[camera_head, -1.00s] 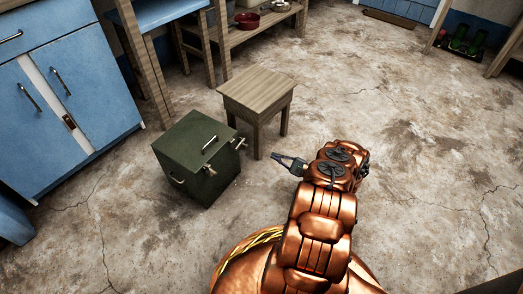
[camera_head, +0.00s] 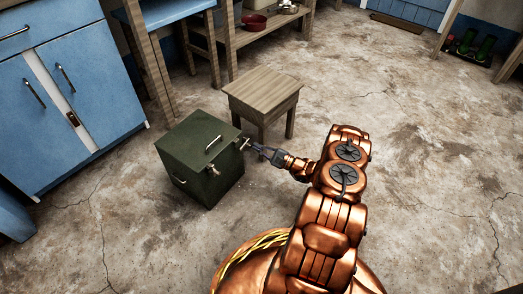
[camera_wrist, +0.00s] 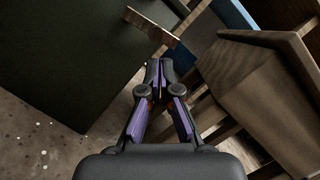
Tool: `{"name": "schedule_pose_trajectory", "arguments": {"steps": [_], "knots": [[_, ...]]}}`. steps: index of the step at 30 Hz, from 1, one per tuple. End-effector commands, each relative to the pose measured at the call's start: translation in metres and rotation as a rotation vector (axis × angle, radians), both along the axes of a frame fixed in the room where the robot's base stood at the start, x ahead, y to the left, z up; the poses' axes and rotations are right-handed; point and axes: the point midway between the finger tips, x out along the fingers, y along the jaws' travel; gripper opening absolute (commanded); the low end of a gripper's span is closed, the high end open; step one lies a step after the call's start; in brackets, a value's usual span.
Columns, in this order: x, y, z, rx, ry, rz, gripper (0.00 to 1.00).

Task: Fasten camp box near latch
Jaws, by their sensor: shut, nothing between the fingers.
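The dark green camp box (camera_head: 190,165) stands on the floor with its lid down and a handle (camera_head: 212,142) on top. Two metal latches show on its right side: the nearer (camera_head: 214,170) and the farther (camera_head: 244,143). Both jut out from the side. My gripper (camera_head: 253,147) is shut and empty, level with the upper part of the box and close to the farther latch. In the wrist view the shut fingertips (camera_wrist: 160,70) lie just short of a flat brownish latch piece (camera_wrist: 151,27) sticking out of the green side (camera_wrist: 70,50). I cannot tell whether they touch.
A small wooden stool (camera_head: 263,92) stands just behind and right of the box, close to my gripper; it also fills the right of the wrist view (camera_wrist: 255,85). Blue cabinets (camera_head: 60,90) stand at left. The floor to the right is clear.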

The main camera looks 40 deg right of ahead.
Motion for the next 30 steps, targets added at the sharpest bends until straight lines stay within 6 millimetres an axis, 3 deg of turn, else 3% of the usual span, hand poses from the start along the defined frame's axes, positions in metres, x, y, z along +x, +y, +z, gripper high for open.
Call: {"name": "schedule_pose_trajectory", "arguments": {"steps": [8, 30], "knots": [[-0.003, 0.009, 0.007, 0.003, 0.002, 0.001, 0.00], [0.000, 0.008, 0.012, -0.026, -0.007, -0.002, 0.00]]}}
